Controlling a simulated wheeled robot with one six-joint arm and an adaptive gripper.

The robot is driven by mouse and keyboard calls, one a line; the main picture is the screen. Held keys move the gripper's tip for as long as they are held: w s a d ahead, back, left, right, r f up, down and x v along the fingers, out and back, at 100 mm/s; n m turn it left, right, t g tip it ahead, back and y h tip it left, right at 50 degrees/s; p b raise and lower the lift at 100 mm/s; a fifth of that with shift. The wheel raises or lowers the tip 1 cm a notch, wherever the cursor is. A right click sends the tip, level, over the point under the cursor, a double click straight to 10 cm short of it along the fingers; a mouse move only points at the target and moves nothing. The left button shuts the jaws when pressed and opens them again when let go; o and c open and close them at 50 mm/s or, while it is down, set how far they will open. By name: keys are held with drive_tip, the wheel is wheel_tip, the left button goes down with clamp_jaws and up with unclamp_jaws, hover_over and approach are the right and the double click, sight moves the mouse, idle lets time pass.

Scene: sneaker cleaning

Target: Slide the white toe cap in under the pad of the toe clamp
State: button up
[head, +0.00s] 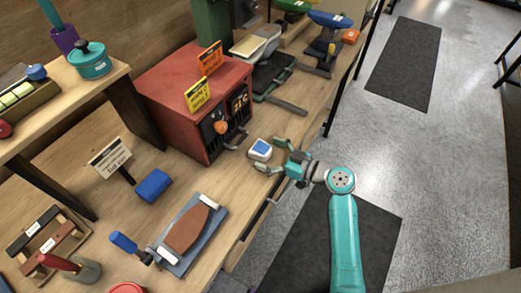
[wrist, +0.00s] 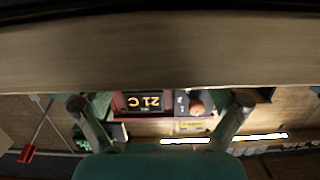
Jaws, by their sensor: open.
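A brown shoe-shaped piece (head: 188,228) lies on a blue-grey board (head: 213,227) at the front of the bench in the head view. A white piece (head: 167,256) is at its near-left end, probably the toe cap. Beside it is a clamp with a blue handle (head: 124,243); its pad is too small to make out, and I cannot tell whether the white piece is under it. My gripper (head: 267,153) is open near the bench's front edge, apart from the shoe piece. Its spread fingers also show in the wrist view (wrist: 161,102), with nothing visibly held.
Bare bench lies between block and board.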

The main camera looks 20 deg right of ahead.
sight(255, 148)
drive_tip(key=x, duration=0.5)
drive_tip(key=shift+f, duration=0.2)
drive_tip(key=c, duration=1.4)
